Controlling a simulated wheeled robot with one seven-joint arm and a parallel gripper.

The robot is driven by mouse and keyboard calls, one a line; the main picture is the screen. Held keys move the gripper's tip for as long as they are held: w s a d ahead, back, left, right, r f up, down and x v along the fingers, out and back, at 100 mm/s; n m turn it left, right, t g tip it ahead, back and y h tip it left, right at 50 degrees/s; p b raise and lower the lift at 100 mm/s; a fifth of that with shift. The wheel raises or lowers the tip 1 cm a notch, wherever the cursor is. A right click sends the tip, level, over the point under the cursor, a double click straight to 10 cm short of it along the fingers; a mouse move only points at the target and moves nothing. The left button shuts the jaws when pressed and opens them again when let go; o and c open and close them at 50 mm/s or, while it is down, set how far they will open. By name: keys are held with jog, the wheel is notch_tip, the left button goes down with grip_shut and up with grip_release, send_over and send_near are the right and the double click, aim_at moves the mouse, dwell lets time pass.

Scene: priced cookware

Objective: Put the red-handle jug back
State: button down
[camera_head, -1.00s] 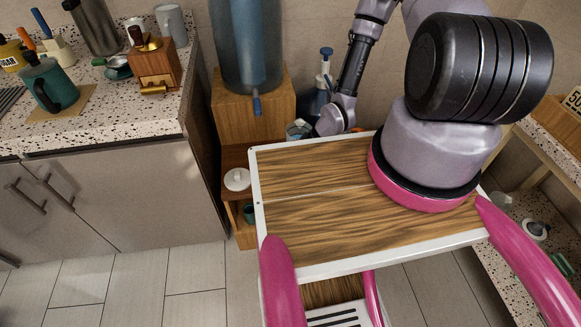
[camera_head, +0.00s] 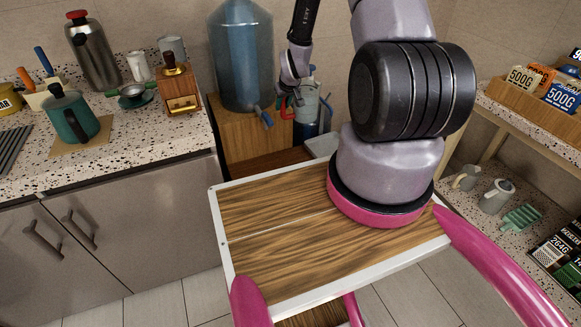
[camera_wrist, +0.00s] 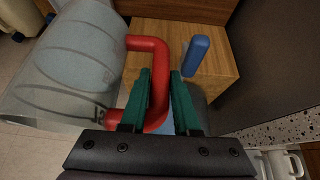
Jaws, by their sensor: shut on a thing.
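The red-handle jug (camera_wrist: 75,60) has a translucent grey body and a thick red handle. In the wrist view it fills the upper left, and its handle (camera_wrist: 158,50) passes between my green fingers. My gripper (camera_wrist: 161,75) is shut on this handle. In the head view the jug (camera_head: 307,103) hangs beside the blue water bottle, partly hidden by my arm, with my gripper (camera_head: 291,97) at its left.
A blue water bottle (camera_head: 241,60) stands on a wooden stand (camera_head: 258,140) close by. The left counter (camera_head: 130,137) holds a teal pot (camera_head: 72,118), a steel flask (camera_head: 93,55) and a grinder (camera_head: 180,90). The right shelf holds grey jugs (camera_head: 496,196) and price cards (camera_head: 521,78).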

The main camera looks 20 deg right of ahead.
notch_tip(320, 180, down, 27)
jog(key=shift+r, duration=0.2)
jog(key=shift+f, duration=0.1)
dwell(0.3)
jog(key=c, duration=0.6)
grip_release()
jog(key=shift+c, duration=0.2)
